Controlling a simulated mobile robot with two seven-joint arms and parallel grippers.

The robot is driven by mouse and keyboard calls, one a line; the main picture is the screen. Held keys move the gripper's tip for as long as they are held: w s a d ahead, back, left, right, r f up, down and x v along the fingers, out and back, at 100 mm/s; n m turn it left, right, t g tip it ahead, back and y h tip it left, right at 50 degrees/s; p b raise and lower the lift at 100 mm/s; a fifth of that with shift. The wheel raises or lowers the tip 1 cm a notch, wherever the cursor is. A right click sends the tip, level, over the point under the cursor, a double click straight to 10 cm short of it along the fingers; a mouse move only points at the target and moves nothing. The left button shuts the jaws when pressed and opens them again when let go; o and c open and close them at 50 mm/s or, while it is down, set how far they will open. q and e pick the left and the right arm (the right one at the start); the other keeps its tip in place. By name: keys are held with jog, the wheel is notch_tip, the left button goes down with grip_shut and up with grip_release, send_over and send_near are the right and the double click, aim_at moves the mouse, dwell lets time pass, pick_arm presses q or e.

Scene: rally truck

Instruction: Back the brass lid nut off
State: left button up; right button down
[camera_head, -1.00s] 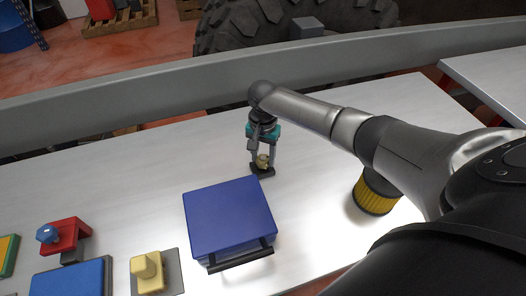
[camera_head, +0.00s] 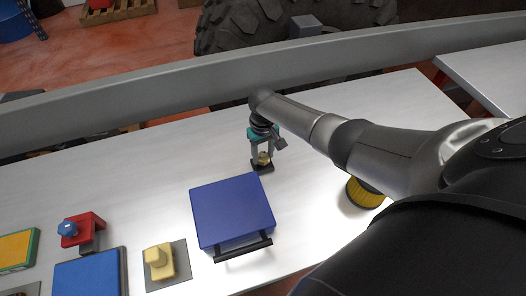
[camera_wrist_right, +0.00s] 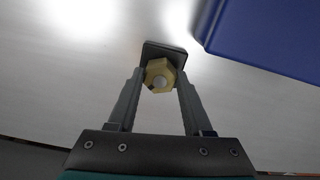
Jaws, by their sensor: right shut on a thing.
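The brass lid nut (camera_head: 263,158) is a hexagonal brass nut above a small dark base plate (camera_head: 262,168) on the bench, just behind the blue box. My right gripper (camera_head: 262,157) points down at it. My left gripper is in no view.
The blue box (camera_head: 232,212) with a black handle stands close in front of the nut. A yellow filter (camera_head: 364,193) stands to the right under my arm. A red block with a blue knob (camera_head: 82,230), a yellow block (camera_head: 158,262) and a blue pad (camera_head: 90,275) lie at the left.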

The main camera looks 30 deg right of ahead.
jog(key=n, duration=0.3)
jog(key=shift+n, duration=0.4)
jog(key=n, duration=0.3)
jog(key=shift+n, duration=0.3)
jog(key=n, duration=0.3)
jog(key=shift+f+n, duration=0.1)
jog(key=shift+n, duration=0.2)
jog(key=n, duration=0.3)
jog(key=shift+n, duration=0.3)
jog(key=n, duration=0.3)
jog(key=shift+s+n+b, duration=0.1)
jog(key=shift+n+b, duration=0.2)
jog(key=shift+b, duration=0.05)
jog(key=n, duration=0.3)
jog(key=shift+f+n+b, duration=0.1)
jog(key=shift+n+b, duration=0.25)
jog(key=shift+n, duration=0.05)
jog(key=n+b, duration=0.1)
jog(key=n, duration=0.3)
jog(key=shift+s+a+n+b, duration=0.1)
jog(key=shift+n+b, duration=0.3)
jog(key=shift+n, duration=1.4)
